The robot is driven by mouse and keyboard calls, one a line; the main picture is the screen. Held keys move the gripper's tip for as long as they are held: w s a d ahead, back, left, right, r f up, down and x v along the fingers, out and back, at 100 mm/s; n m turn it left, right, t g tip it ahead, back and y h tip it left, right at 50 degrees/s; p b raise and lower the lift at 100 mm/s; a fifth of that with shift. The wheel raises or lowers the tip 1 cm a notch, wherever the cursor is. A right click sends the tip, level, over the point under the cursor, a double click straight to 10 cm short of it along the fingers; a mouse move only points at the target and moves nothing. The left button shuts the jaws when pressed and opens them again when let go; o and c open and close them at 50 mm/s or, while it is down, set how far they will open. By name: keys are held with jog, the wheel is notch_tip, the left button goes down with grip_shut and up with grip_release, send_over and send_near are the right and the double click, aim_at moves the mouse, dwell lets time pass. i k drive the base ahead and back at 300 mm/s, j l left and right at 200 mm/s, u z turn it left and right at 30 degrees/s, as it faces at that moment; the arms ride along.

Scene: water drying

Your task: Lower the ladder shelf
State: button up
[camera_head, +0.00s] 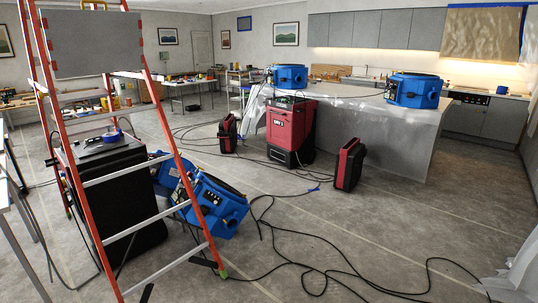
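An orange stepladder (169,132) with silver rungs stands at the left, close to me. A flat grey panel (85,48) with red pieces along its edges sits upright between the rails near the top; it appears to be the ladder shelf. A yellow handle-like piece (92,3) shows above it at the picture's top edge. The top of the ladder is cut off. My gripper is not in view, so its state and distance to the shelf do not show.
A black box (130,205) stands behind the ladder's lower rungs, with blue machines (216,207) beside it. Black cables (330,270) cross the floor at front. A red machine (290,125) stands near the plastic-covered island (400,135). The floor at centre right is mostly open.

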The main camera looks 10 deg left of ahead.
aim_at(79, 42)
jog(key=i+u, duration=0.2)
jog(key=i, duration=0.4)
jog(key=i+u, duration=0.25)
jog(key=i, duration=0.3)
jog(key=i+l+u, duration=0.2)
jog(key=i, duration=0.35)
